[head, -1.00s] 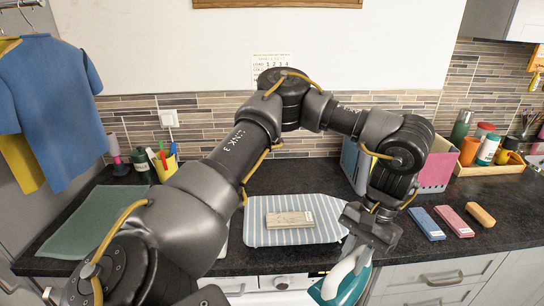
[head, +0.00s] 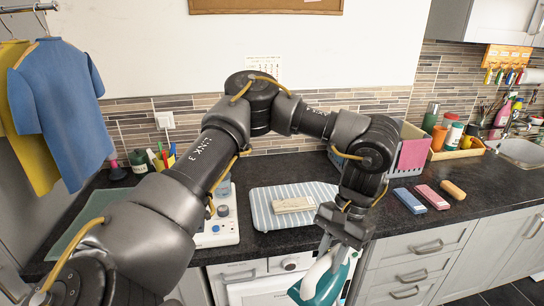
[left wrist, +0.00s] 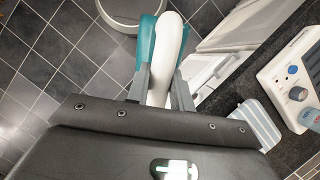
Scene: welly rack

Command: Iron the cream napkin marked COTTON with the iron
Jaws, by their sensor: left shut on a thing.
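The iron (head: 346,282), teal with a white handle, hangs in front of the counter's front edge in the head view. My left gripper (head: 338,240) is shut on its handle. The white handle (left wrist: 170,50) shows between the fingers (left wrist: 160,88) in the left wrist view. A folded cream napkin (head: 293,205) lies on a blue-and-white striped board (head: 268,217) on the counter. It has a small label, too small to read. The gripper and iron are to the right of and nearer than the napkin, apart from it. My right gripper is not in view.
A white appliance with dials (head: 218,234) stands left of the board. Blue (head: 409,200), pink (head: 431,196) and orange (head: 453,189) folded pieces lie to the right. A grey basket (head: 412,138) stands behind my arm. Drawers (head: 420,250) and a white machine are below the counter.

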